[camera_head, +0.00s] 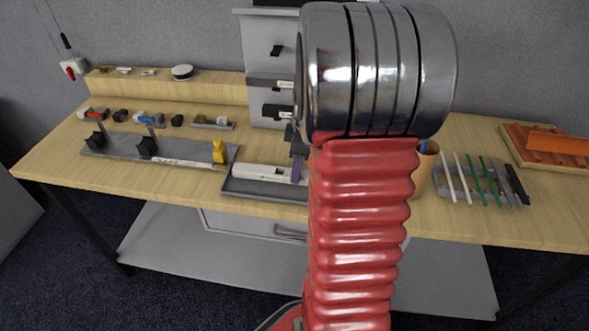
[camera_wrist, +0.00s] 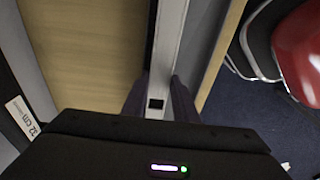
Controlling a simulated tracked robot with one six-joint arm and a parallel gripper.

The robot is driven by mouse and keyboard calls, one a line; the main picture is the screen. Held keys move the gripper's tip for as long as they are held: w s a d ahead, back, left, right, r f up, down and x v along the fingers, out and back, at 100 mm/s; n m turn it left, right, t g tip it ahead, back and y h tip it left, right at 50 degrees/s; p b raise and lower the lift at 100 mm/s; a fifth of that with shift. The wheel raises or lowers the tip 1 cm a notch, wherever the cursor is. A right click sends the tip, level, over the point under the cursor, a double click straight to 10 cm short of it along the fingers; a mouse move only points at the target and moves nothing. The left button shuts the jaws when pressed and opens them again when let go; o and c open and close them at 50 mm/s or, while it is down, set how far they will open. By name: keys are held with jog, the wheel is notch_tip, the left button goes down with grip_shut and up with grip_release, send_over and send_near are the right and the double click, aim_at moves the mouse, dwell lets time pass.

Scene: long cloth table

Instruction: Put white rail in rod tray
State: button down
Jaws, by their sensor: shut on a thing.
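The white rail (camera_head: 263,173) is a long pale bar over the dark shallow tray (camera_head: 262,192) near the table's front edge. My gripper (camera_wrist: 160,100) is shut on it, with dark fingers on both sides of the rail (camera_wrist: 167,50) in the wrist view. A small black square shows on the rail between the fingers. I cannot tell whether the rail rests in the tray or is slightly raised. My red arm hides its right part in the head view. A grey tray with white, green and black rods, apparently the rod tray (camera_head: 473,193), lies to the right, away from my gripper.
A drawer unit (camera_head: 262,65) stands behind the tray. A fixture plate (camera_head: 120,147) with black and yellow clamps lies left. A tan cup (camera_head: 424,168) stands left of the rods. An orange item (camera_head: 560,145) lies at the far right. Bare table lies beyond the rods.

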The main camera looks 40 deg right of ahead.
jog(key=shift+f, duration=0.1)
jog(key=c, duration=1.4)
grip_release()
notch_tip(320, 180, up, 13)
jog(key=s, duration=0.1)
jog(key=shift+d, duration=0.4)
